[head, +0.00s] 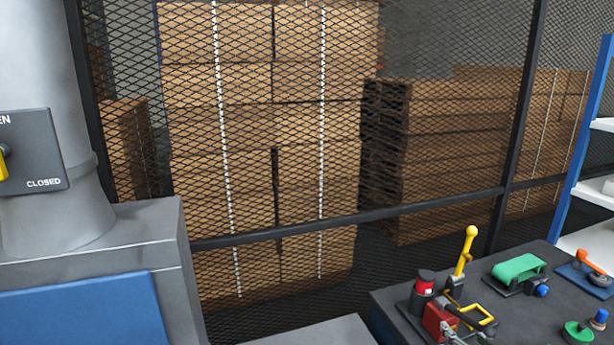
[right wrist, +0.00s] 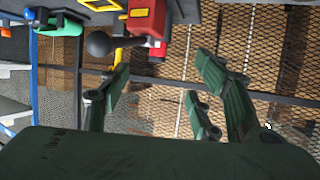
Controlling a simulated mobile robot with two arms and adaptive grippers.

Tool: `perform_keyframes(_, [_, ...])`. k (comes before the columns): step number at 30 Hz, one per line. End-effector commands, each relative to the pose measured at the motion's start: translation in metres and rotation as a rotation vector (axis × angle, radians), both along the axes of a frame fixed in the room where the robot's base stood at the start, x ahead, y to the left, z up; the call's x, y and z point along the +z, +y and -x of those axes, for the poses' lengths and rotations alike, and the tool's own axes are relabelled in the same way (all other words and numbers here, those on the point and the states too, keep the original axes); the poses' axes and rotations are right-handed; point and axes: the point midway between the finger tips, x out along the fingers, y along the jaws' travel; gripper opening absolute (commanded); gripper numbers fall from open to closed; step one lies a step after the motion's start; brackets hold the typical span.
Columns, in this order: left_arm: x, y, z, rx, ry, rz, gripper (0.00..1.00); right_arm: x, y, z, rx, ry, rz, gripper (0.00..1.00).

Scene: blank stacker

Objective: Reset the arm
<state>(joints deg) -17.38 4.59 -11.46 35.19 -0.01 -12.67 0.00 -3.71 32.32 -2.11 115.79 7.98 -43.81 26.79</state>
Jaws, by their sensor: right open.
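My right gripper (right wrist: 158,78) shows in the right wrist view with its dark green fingers spread apart. Nothing is between the fingers. Beyond the fingertips are a red block (right wrist: 146,18) and a dark ball-ended knob (right wrist: 100,43), apart from the fingers as far as I can tell. In the head view no gripper can be made out. My left gripper is not in view.
A dark panel (head: 385,305) at the lower right carries a yellow lever (head: 466,250), a red block (head: 438,320), a green handle (head: 518,268) and other controls. A mesh fence (head: 400,215) stands behind, with stacked boxes (head: 220,130). A switch box (head: 40,150) is at left.

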Motion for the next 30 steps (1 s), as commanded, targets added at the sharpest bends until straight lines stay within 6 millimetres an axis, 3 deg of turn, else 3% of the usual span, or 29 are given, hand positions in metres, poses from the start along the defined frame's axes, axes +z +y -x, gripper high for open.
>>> perform_keyframes(8, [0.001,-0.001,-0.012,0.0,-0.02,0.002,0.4,-0.038,0.025,0.036,0.016,0.123,0.019,0.57])
perform_keyframes(14, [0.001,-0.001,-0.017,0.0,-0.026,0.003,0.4,-0.072,0.05,0.079,0.037,0.258,0.04,0.57])
perform_keyframes(22, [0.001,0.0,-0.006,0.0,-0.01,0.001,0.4,-0.115,0.09,0.166,0.087,0.498,0.068,0.57])
perform_keyframes(30, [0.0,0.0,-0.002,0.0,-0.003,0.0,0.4,-0.134,0.121,0.256,0.15,0.728,0.08,0.57])
